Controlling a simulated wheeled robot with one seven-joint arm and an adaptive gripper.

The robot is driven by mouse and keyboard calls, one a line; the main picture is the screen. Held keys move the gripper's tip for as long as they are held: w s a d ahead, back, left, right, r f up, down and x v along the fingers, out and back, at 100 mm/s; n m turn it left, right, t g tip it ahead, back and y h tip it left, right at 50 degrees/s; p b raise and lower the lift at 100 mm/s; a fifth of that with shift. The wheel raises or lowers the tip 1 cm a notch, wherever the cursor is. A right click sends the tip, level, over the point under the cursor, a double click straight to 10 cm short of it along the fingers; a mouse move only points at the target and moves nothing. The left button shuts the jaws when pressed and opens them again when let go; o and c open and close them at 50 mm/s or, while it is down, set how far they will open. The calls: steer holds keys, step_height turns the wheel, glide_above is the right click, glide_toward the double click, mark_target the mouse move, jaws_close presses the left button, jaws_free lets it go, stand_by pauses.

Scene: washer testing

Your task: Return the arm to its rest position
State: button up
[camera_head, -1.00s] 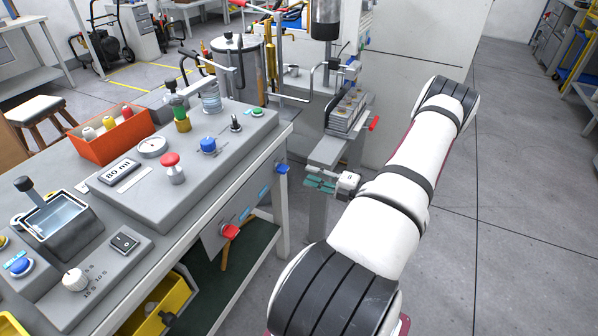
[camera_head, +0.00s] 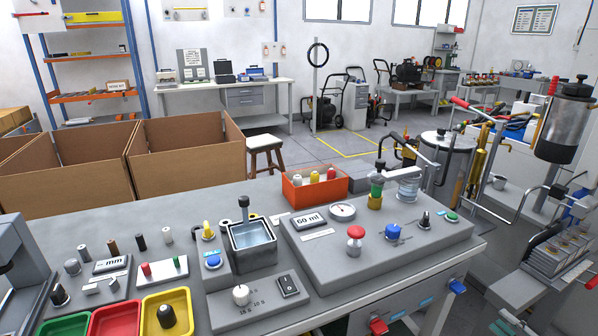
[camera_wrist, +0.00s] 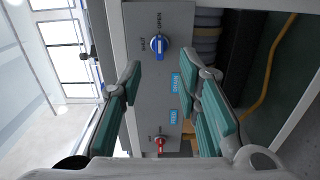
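My gripper (camera_head: 508,322) shows only in part at the bottom right edge of the head view, beside the front of the grey bench. Beyond the fingers is the bench's front panel with a blue valve knob (camera_wrist: 158,44) and a red valve knob (camera_wrist: 160,145). The same blue knob (camera_head: 457,286) and red knob (camera_head: 378,325) show in the head view. The fingers appear clear of the panel.
On the bench are a control box with a red button (camera_head: 355,236), a water basin (camera_head: 252,240), an orange bin (camera_head: 312,188) and colored trays. Cardboard boxes (camera_head: 190,155) and a stool (camera_head: 266,146) stand behind.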

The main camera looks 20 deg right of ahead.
steer(key=w+a+r+n+g+y, duration=0.4)
steer(key=w+a+r+n+y, duration=0.15)
steer(key=a+r+n, duration=0.3)
steer(key=w+a+r+n+g+y, duration=0.4)
steer(key=w+a+r+n, duration=0.2)
steer(key=a+r+n, duration=0.25)
steer(key=s+a+r+n+g+h, duration=0.1)
steer(key=a+r+n+g, duration=0.3)
steer(key=a+n, duration=0.3)
steer(key=a+r+n+g, duration=0.4)
steer(key=a+r+n, duration=0.15)
steer(key=a, duration=0.25)
steer(key=s+a+r+n+h, duration=0.3)
steer(key=s+a+n+h, duration=0.25)
steer(key=s+n, duration=0.5)
steer(key=s+a+r+n+h, duration=0.2)
steer(key=s+a+n+h, duration=0.2)
steer(key=s+a+n, duration=0.65)
steer(key=w+d+r+n+t+p, duration=0.1)
steer(key=d+r+p, duration=0.1)
steer(key=r+p, duration=0.4)
steer(key=w+d+r+n+t+p, duration=0.1)
steer(key=d+r+p, duration=0.1)
steer(key=r+p, duration=0.4)
step_height(320, 180, up, 2)
steer(key=shift+w+d+r+n+h+p, duration=0.1)
steer(key=shift+w+d+n+h+p, duration=0.05)
steer(key=shift+d+n+h+p, duration=0.15)
